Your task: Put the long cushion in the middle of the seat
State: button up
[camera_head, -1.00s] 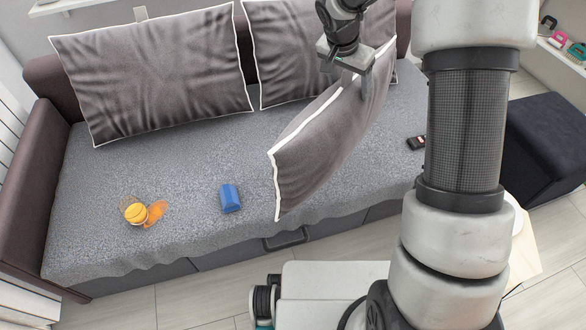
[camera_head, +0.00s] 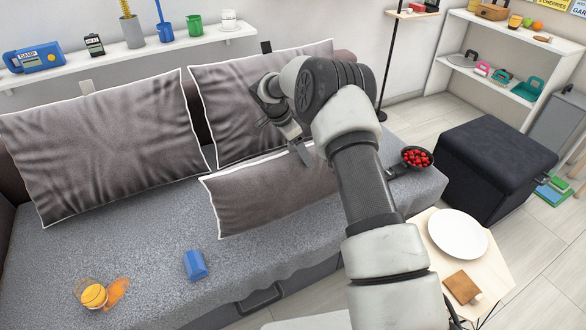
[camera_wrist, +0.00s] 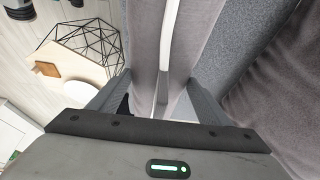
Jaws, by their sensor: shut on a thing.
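The long cushion (camera_head: 255,200), grey-brown with white piping, is upright on or just above the seat, in front of the right back cushion. My arm hides its right part. My gripper (camera_head: 302,152) is shut on its top edge. In the wrist view my gripper's two fingers (camera_wrist: 160,98) pinch the cushion (camera_wrist: 146,45), with the white piping running between them. The grey sofa seat (camera_head: 150,235) is bare in front of it. I cannot tell whether the cushion's lower edge rests fully on the seat.
Two large back cushions (camera_head: 110,140) (camera_head: 235,105) lean along the sofa back. A blue object (camera_head: 195,265) and an orange-filled glass (camera_head: 92,294) beside an orange patch are on the seat. A side table holds a white plate (camera_head: 457,234).

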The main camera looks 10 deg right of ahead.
jog(key=shift+f+b, duration=0.3)
jog(key=shift+f, duration=1.85)
jog(key=o, duration=2)
jog(key=shift+f, duration=0.1)
jog(key=shift+o, duration=0.2)
